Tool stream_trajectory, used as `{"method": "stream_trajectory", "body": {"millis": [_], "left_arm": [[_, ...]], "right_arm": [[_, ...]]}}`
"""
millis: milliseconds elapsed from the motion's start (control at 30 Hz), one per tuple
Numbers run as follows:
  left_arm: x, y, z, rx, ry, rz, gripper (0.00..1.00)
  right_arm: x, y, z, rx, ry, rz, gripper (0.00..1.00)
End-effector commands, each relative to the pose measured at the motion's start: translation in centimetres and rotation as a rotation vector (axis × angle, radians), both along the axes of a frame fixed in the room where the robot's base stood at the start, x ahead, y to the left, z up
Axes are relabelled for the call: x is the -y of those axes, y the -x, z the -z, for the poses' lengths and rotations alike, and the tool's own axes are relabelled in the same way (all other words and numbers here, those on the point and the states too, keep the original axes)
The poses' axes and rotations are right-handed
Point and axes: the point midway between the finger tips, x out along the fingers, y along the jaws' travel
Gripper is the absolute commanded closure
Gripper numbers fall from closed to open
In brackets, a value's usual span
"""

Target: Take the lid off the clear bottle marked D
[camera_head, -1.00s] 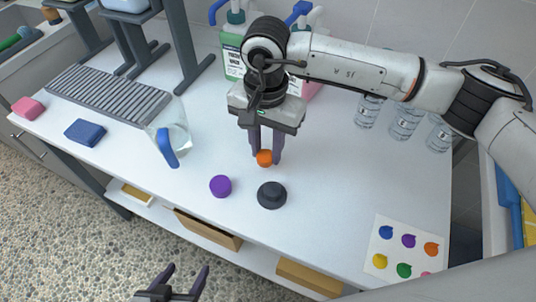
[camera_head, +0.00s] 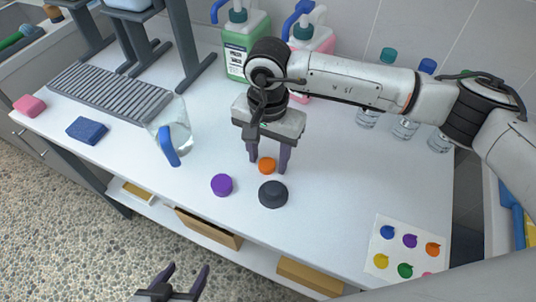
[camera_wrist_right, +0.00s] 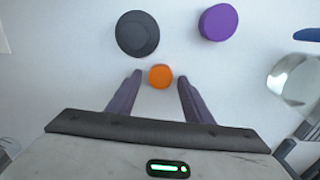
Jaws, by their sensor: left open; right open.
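Several clear bottles stand at the back right in the head view, one (camera_head: 404,126) between two others (camera_head: 368,117) (camera_head: 440,138). A teal lid (camera_head: 388,55) and a blue lid (camera_head: 427,65) show above my right arm, which hides the bottles' middles. I cannot read which bottle is marked D. My right gripper (camera_head: 268,168) is open over the counter, fingertips on either side of a small orange cap (camera_head: 267,165). The cap also shows between the fingers, touching neither, in the right wrist view (camera_wrist_right: 160,77). My left gripper (camera_head: 184,272) is open and empty in front of the counter.
A purple cap (camera_head: 222,185) and a dark round piece (camera_head: 273,194) lie close to the orange cap. A clear jug (camera_head: 174,135) stands left. Green (camera_head: 245,45) and pink (camera_head: 312,48) pump bottles stand behind. A paint card (camera_head: 407,248) lies front right; the counter before the bottles is clear.

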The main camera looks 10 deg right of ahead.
Motion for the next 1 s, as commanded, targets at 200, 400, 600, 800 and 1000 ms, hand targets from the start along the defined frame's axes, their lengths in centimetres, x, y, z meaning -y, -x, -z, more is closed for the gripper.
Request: {"method": "stream_trajectory", "body": {"millis": [200,400,600,800,1000], "left_arm": [[0.1,-0.1,-0.2,0.007,0.004,0.000,0.39],[0.1,0.0,0.3,0.003,0.002,0.001,0.39],[0.2,0.0,0.5,-0.002,0.000,0.004,0.39],[0.3,0.0,0.4,0.001,0.001,0.005,0.39],[0.3,-0.1,0.4,0.003,0.002,0.005,0.39]], "right_arm": [[0.0,-0.2,-2.2,0.004,-0.001,-0.001,0.54],[0.0,-0.1,-6.6,0.005,-0.002,0.000,0.54],[0.0,-0.1,-10.4,0.004,-0.001,0.000,0.54],[0.0,0.0,-12.1,0.001,0.000,0.000,0.54],[0.0,0.0,-12.3,0.000,0.000,0.000,0.54]]}}
